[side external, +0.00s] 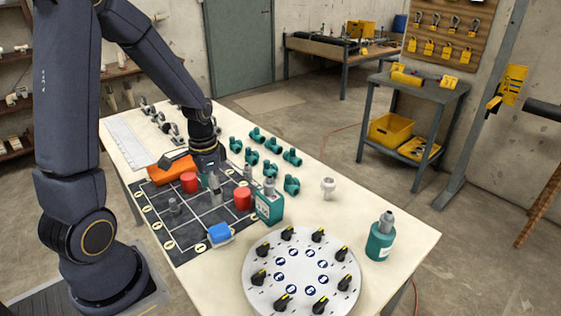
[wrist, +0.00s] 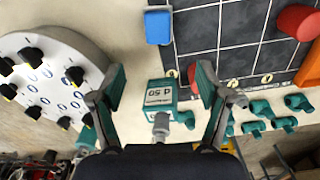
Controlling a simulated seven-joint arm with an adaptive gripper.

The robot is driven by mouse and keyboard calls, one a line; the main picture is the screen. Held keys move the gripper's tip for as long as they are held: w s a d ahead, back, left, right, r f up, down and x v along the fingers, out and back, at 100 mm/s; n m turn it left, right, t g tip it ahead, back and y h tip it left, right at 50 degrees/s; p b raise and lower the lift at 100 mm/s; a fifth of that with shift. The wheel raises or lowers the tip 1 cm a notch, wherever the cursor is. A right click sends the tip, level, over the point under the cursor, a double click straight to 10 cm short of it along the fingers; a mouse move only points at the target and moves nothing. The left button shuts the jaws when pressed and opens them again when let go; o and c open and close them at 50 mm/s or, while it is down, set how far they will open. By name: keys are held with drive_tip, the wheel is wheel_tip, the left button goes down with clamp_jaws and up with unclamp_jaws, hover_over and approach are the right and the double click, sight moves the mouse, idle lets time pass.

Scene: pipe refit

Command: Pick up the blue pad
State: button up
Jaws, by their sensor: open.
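The blue pad (side external: 220,233) lies at the near edge of the dark gridded mat (side external: 185,245), by the round dial plate. In the wrist view the blue pad (wrist: 158,27) is at the top, beyond my fingertips and clear of them. A teal box-like bottle (wrist: 160,92) appears between the fingers, lower down.
Red cylinders (side external: 243,199) and an orange block (side external: 171,170) are on the mat. A white dial plate (side external: 300,275) with black knobs is at the front. Several green fittings (side external: 271,145) and another teal bottle (side external: 380,240) are to the right.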

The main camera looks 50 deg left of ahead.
sight(219, 229)
drive_tip(key=f, duration=1.4)
drive_tip(key=shift+d+f, duration=0.2)
drive_tip(key=c, duration=1.2)
